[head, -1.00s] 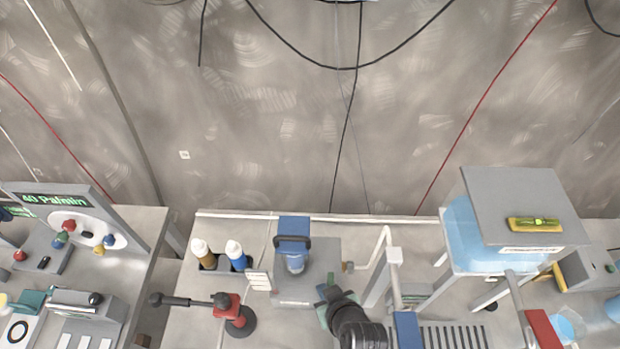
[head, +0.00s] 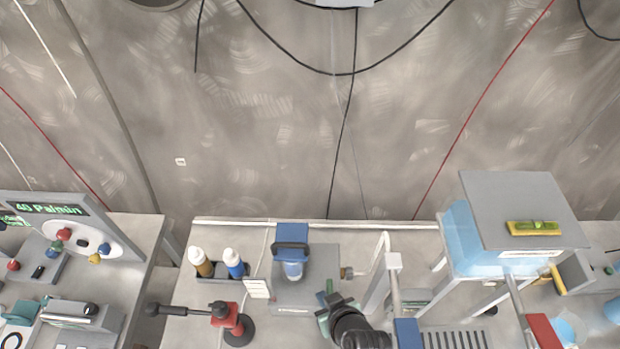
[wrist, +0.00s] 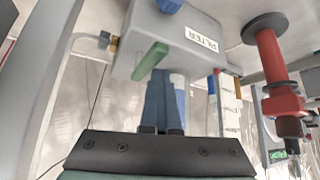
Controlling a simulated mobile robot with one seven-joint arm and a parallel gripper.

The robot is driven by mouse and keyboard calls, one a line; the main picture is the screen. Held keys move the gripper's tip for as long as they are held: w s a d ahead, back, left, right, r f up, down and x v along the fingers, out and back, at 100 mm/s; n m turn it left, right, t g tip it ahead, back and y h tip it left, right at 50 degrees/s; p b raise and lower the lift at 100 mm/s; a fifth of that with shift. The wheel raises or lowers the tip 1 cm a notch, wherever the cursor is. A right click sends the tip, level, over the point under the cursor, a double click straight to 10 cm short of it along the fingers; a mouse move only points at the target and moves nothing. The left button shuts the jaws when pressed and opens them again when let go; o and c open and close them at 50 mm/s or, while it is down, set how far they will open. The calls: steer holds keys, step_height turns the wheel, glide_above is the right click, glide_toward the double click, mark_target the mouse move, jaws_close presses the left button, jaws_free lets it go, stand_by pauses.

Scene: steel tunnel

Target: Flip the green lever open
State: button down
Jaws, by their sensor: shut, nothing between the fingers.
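The green lever (wrist: 150,62) is a short flat bar on the front of a grey box (wrist: 190,35) labelled FILTER in the wrist view. It slants from upper right to lower left. My gripper (wrist: 166,80) is shut and empty; its blue fingers are together, with their tips close to the lever's lower edge. I cannot tell whether they touch it. In the head view my gripper (head: 324,318) is beside the right edge of the grey filter box (head: 305,280), largely hidden by my wrist. A small green piece shows there, but I cannot tell whether it is the lever.
A red valve with a dark handle (head: 224,315) stands left of the box, near two bottles (head: 215,262). A pipe (head: 380,265) rises on the right. A blue tank (head: 470,235) with a grey lid is further right.

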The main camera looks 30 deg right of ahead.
steer(key=shift+s+d+f, duration=0.2)
steer(key=shift+s+d, duration=0.3)
steer(key=shift+s, duration=0.05)
step_height(320, 180, up, 10)
steer(key=w+b, duration=0.1)
steer(key=shift+a+r, duration=0.2)
steer(key=shift+a, duration=0.25)
steer(key=shift+a, duration=0.1)
